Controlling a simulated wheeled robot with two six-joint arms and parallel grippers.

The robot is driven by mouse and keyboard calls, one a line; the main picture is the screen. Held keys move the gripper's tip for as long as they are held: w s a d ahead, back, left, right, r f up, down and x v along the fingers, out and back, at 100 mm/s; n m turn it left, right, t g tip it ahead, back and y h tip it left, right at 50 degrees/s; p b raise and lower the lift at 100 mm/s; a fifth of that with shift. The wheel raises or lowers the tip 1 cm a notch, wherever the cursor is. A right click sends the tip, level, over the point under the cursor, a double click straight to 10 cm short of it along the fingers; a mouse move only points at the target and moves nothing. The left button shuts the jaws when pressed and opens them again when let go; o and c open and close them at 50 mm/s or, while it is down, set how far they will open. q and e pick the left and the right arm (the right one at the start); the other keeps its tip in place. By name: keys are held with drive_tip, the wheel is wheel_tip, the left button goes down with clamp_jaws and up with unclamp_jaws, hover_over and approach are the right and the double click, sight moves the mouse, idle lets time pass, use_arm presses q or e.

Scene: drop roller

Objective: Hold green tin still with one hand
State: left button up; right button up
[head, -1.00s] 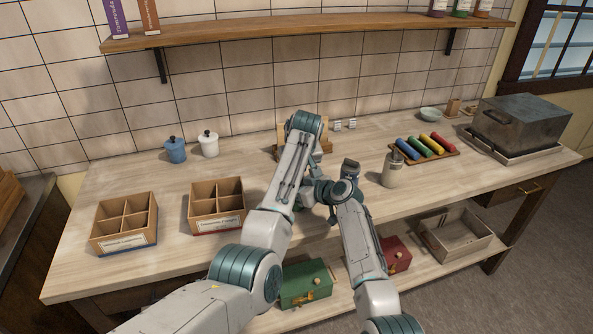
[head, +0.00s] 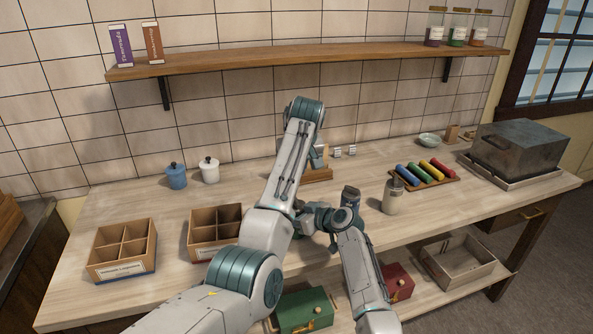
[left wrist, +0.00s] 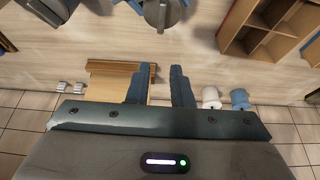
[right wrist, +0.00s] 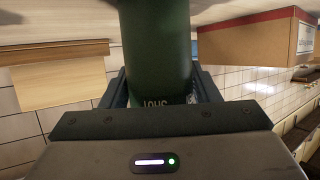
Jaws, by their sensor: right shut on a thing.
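The green tin (right wrist: 155,50) stands out clearly in the right wrist view, between the two fingers of my right gripper (right wrist: 160,92), which is shut on it. White lettering shows low on its side. In the head view my left arm hides most of the tin. My left gripper (left wrist: 161,85) is open with nothing between its fingers. A round grey top with a knob (left wrist: 160,14), probably the tin's, shows at the upper edge of the left wrist view, apart from the left fingertips.
Two divided boxes (head: 122,273) (head: 197,254) stand at left. Blue (head: 176,178) and white jars (head: 209,172) stand behind them. A wooden stand (head: 318,177) is behind my left arm. A grey bottle (head: 391,198), coloured rollers on a tray (head: 453,181) and a metal box (head: 520,150) stand at right.

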use_arm(q)
drive_tip(key=o, duration=0.7)
drive_tip(key=shift+a, duration=0.1)
drive_tip(key=m, duration=0.1)
drive_tip(key=a+m, duration=0.1)
drive_tip(key=m, duration=0.1)
drive_tip(key=m+h, duration=0.1)
drive_tip(key=shift+a+f+g, duration=0.15)
drive_tip(key=shift+f+g, duration=0.1)
drive_tip(key=shift+g, duration=0.15)
drive_tip(key=f+m+h, duration=0.1)
drive_tip(key=f+m, duration=0.2)
drive_tip(key=m, duration=0.1)
drive_tip(key=f+m+g+h, duration=0.1)
drive_tip(key=f+m+h, duration=0.1)
drive_tip(key=m, duration=0.3)
drive_tip(key=f+m+g+h, duration=0.1)
drive_tip(key=f+m, duration=0.3)
drive_tip(key=m, duration=0.1)
drive_tip(key=shift+w+d+f, duration=0.2)
drive_tip(key=shift+d+f, duration=0.05)
drive_tip(key=shift+f, duration=0.05)
drive_tip(key=shift+h, duration=0.3)
drive_tip(key=c, duration=0.7)
